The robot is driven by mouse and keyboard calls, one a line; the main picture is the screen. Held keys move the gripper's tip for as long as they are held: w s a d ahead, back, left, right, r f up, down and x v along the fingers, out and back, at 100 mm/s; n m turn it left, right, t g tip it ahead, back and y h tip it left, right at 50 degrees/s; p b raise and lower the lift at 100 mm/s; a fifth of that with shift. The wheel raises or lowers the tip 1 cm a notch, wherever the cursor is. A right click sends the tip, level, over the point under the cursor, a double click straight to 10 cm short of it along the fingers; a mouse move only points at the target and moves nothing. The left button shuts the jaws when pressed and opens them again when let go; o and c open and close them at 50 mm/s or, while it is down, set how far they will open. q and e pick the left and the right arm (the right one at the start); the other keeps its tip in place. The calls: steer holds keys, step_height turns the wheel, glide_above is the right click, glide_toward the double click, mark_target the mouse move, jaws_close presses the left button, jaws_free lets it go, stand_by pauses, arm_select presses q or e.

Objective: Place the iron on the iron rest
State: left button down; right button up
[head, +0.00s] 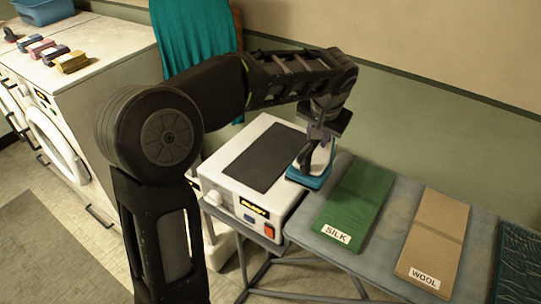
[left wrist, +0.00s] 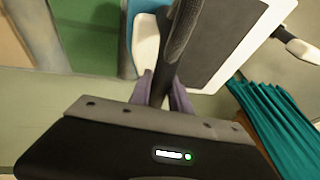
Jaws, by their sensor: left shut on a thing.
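The iron (head: 309,178), white with a teal base, is held by my left gripper (head: 321,139). In the left wrist view the fingers (left wrist: 168,92) are closed around its dark handle (left wrist: 182,32), and the iron's white body (left wrist: 146,48) shows beside it. The iron rest (head: 212,180) is a white box with a dark top pad (head: 250,158), a yellow-lit label and a red switch. The iron appears at the rest's right edge, near the green silk panel; I cannot tell its exact height. The rest's pad also shows in the left wrist view (left wrist: 225,40).
A grey board right of the rest carries a green SILK panel (head: 358,200) and a tan WOOL panel (head: 436,235). A teal cloth (head: 192,35) hangs behind. Washing machines (head: 60,140) with small coloured blocks on top stand at left.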

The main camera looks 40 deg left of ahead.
arm_select(q)
steer(key=a+r+b, duration=0.1)
steer(key=a+r, duration=0.2)
steer(key=a, duration=0.5)
steer(key=a+r+b, duration=0.1)
steer(key=a+r, duration=0.2)
steer(key=a, duration=0.4)
steer(key=shift+a+m, duration=0.35)
steer(key=shift+m, duration=0.05)
steer(key=shift+f, duration=0.15)
step_height(320, 180, down, 6)
steer(key=shift+f, duration=0.1)
step_height(320, 180, down, 4)
steer(key=shift+r, duration=0.15)
